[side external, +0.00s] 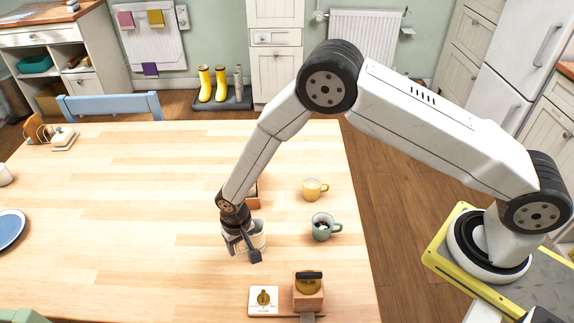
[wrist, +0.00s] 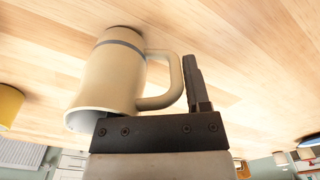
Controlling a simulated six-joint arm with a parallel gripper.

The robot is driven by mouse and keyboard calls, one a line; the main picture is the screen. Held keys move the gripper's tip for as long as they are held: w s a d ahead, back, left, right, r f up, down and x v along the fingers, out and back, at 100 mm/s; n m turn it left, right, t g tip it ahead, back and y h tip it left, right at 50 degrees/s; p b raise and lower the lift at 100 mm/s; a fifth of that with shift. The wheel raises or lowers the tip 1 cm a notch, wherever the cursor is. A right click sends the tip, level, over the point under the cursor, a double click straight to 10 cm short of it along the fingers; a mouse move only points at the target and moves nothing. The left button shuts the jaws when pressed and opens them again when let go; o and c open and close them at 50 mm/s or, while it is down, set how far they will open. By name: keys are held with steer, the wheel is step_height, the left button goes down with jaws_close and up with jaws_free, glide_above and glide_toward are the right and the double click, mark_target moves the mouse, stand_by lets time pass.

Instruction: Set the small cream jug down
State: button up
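The small cream jug (wrist: 112,78) has a grey band near its base and a handle toward the right of the wrist view. Its base is at or very near the tabletop; I cannot tell if it touches. In the side view the jug (side external: 259,236) is partly hidden by my gripper (side external: 243,252), which is low over the table. The fingers are spread apart there. In the wrist view one dark finger stands right beside the handle's outer edge. The other finger is hidden, so whether they press on the jug is unclear.
A yellow mug (side external: 314,188) and a green mug (side external: 322,228) stand to the right of the jug. A brown box (side external: 254,193) is behind my wrist. The table's left middle is clear.

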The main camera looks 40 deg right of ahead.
steer(key=shift+o, duration=1.3)
steer(key=shift+r, duration=0.15)
step_height(320, 180, up, 12)
steer(key=shift+d, duration=0.1)
steer(key=s+d+r+t, duration=0.1)
steer(key=s+d+r, duration=0.4)
steer(key=d, duration=0.5)
steer(key=s+d+r+n+t, duration=0.1)
steer(key=s+d+r, duration=0.4)
steer(key=s+d, duration=0.5)
steer(key=shift+d+r+n, duration=0.25)
steer(key=shift+r+n, duration=0.05)
